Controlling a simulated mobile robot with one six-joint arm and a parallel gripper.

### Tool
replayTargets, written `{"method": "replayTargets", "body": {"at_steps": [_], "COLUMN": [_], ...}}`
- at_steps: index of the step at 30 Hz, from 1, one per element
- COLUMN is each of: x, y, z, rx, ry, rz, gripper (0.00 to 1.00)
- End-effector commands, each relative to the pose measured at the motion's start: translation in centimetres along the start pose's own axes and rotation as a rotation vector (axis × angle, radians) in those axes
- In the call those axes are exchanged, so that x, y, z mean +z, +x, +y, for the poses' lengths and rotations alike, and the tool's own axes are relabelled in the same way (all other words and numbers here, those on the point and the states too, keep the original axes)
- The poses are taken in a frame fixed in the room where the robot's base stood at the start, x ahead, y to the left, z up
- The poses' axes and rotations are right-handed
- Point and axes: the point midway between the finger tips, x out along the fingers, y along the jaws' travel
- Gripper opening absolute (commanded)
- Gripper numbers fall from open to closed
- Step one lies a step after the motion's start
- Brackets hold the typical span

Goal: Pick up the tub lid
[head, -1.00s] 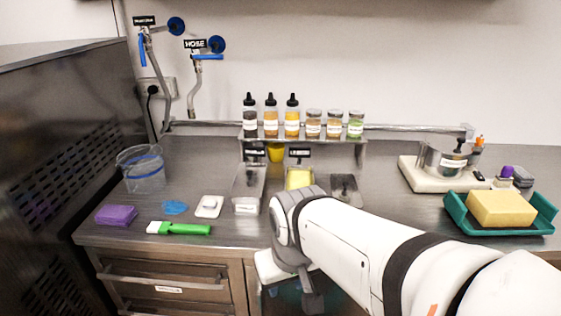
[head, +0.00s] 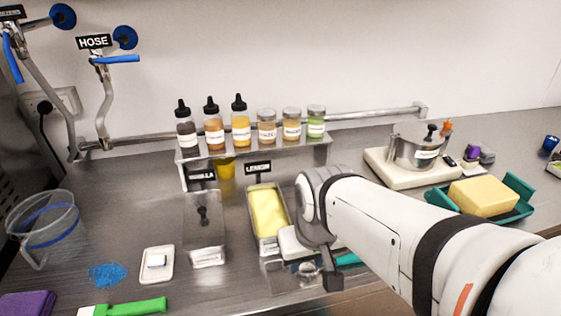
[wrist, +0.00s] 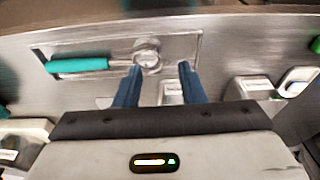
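In the head view, a metal tub lid (head: 205,226) with a dark knob appears to lie on the tub with the vanilla label. The lemon tub (head: 268,210) beside it is uncovered and shows a yellow filling. My gripper (wrist: 160,66) is open, with two blue fingers and nothing visible between them. It is above the counter front, near the lemon tub and right of the lidded one. In the head view my arm hides the fingers and the space right of the lemon tub. The lid cannot be made out in the wrist view.
A recessed well (wrist: 188,48) holds a teal-handled scoop (wrist: 80,65) under my fingers. A bottle shelf (head: 255,147) stands behind the tubs. A small white tray (head: 156,264) and a green-handled brush (head: 130,307) lie left. A teal tray (head: 520,205) with a yellow block is right.

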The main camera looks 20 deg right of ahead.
Motion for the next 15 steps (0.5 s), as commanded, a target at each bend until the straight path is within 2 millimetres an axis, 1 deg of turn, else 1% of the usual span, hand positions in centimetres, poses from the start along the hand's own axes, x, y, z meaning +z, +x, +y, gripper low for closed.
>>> {"method": "replayTargets", "body": {"at_steps": [5,9,11,14,15], "x": [0.0,-0.4,-1.2,-3.7,-5.0], "y": [0.0,-0.2,-0.5,-1.1,-1.3], "z": [0.0,0.1,0.2,1.9,2.2], "rx": [0.0,-0.001,-0.002,-0.005,-0.007], "ry": [0.0,0.0,0.0,0.01,0.008], "rz": [0.001,0.0,0.0,0.0,0.001], "gripper": [0.36,0.46,0.46,0.46,0.46]}}
